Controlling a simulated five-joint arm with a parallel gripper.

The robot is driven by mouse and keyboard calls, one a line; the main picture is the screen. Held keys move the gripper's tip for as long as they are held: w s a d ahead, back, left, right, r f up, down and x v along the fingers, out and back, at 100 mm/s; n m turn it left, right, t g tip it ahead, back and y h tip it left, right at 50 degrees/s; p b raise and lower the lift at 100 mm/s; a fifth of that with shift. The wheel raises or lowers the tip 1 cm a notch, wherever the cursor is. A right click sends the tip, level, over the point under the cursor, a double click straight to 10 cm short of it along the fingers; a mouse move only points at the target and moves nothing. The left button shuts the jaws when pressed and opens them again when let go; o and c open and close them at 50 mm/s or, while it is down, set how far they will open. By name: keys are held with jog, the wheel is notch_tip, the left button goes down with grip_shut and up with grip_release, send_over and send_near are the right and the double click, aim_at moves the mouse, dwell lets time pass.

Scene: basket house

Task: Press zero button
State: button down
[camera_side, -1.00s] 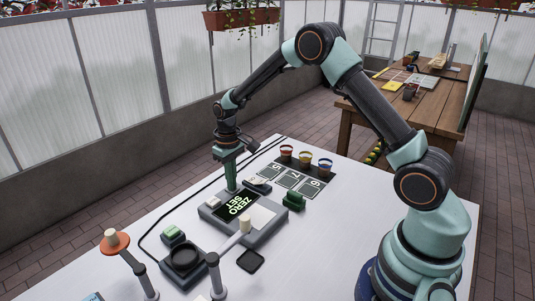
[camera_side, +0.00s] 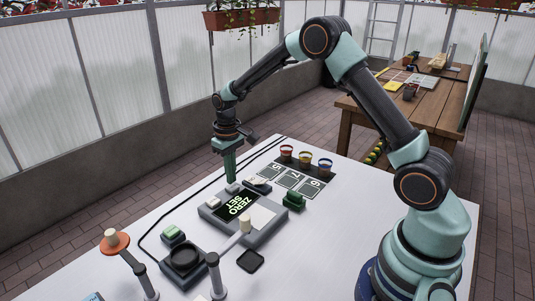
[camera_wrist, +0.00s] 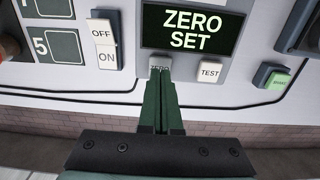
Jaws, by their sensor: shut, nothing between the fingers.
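The zero button (camera_wrist: 159,62) is a pale grey button labelled ZERO, below the display in the wrist view. My gripper's fingertips (camera_wrist: 160,76) overlap its lower part and partly hide its label. In the side view my gripper (camera_side: 231,181) points straight down with closed fingers, at or just above the small pale zero button (camera_side: 232,188). I cannot tell whether they touch. The dark display (camera_side: 239,205) reads ZERO SET in green-white letters; it also shows in the wrist view (camera_wrist: 192,29). The gripper holds nothing.
The TEST button (camera_wrist: 209,71) is right of the zero button, and the ON/OFF rocker (camera_wrist: 103,43) is left. A green-topped button (camera_wrist: 276,79) stands farther right. Several coloured cups (camera_side: 305,158) stand behind numbered cards. A cable (camera_side: 152,234) curves across the white table.

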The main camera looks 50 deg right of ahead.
jog(key=shift+r, duration=0.1)
jog(key=shift+r, duration=2.9)
jog(key=s+a+r+t, duration=0.2)
jog(key=s+r+t, duration=0.1)
jog(key=s+r, duration=0.75)
jog(key=s+a+r+t, duration=0.1)
jog(key=s+r+t, duration=0.1)
jog(key=s, duration=0.7)
jog(key=shift+s+a+r+t, duration=0.3)
jog(key=shift+s+a, duration=0.05)
